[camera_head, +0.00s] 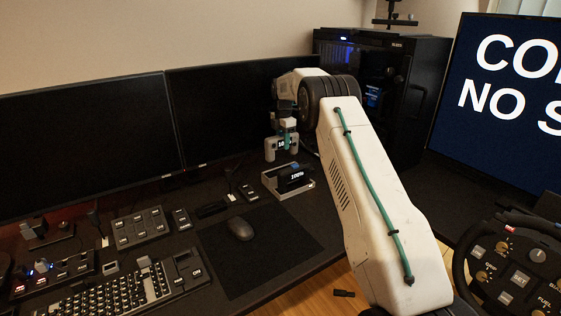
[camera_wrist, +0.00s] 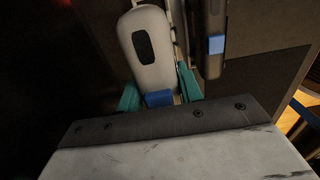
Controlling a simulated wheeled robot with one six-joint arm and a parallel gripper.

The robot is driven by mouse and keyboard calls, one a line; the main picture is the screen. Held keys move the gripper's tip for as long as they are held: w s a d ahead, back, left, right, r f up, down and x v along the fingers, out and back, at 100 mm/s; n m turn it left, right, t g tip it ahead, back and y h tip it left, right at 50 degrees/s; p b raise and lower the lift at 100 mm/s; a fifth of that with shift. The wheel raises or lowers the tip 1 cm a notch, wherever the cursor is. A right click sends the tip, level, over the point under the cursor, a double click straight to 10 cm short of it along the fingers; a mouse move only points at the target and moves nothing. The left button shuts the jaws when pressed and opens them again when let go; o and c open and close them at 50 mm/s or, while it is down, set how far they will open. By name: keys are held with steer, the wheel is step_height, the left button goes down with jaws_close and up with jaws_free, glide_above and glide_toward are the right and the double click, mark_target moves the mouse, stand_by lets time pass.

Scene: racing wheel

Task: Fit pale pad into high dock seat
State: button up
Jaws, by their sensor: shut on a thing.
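The pale pad (camera_wrist: 150,45) is light grey with rounded ends and a dark oval patch; a blue block sits at its near end in the wrist view. My gripper (camera_wrist: 160,88) has teal fingers on either side of that end and is shut on the pad. In the head view the pad (camera_head: 270,151) hangs below my gripper (camera_head: 288,136), in the air near the dock. The dock (camera_head: 272,188) is a grey cradle on the desk with a dark labelled piece in it. Its high seat cannot be made out clearly. The gap between pad and dock cannot be judged.
A dark piece with a blue block (camera_wrist: 216,44) stands close right of the pad in the wrist view. Monitors (camera_head: 90,135) and a black computer case (camera_head: 385,90) stand behind. A mouse (camera_head: 240,229) lies on a mat, with a keyboard (camera_head: 105,290) to its left.

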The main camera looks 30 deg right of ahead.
step_height(320, 180, down, 7)
steer(key=shift+f, duration=0.1)
steer(key=shift+f, duration=0.1)
stand_by(0.3)
steer(key=o, duration=1.1)
steer(key=shift+f, duration=0.1)
